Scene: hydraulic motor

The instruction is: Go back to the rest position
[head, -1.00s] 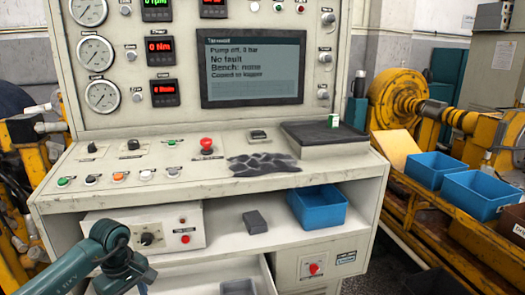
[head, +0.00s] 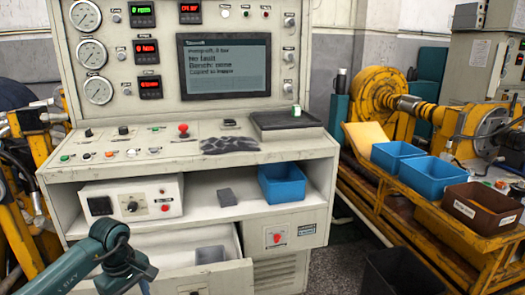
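My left arm (head: 112,250), teal and dark, comes in at the lower left and bends down to the bottom edge. Its gripper is not visible in the frame. My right arm and gripper are out of view. The test bench console (head: 110,175) stands ahead, with gauges, red and green readouts and a screen (head: 238,67). The screen's text seems to include "No fault". Below the shelf, a drawer (head: 196,276) stands open with a grey box (head: 209,255) inside. My arm is in front of the drawer's left end.
On the shelf are a control box (head: 150,207), a small grey block (head: 226,197) and a blue bin (head: 283,182). At right, a yellow machine frame (head: 420,215) carries blue bins (head: 397,155) and a brown box (head: 478,207). A dark bin (head: 400,272) stands on the floor.

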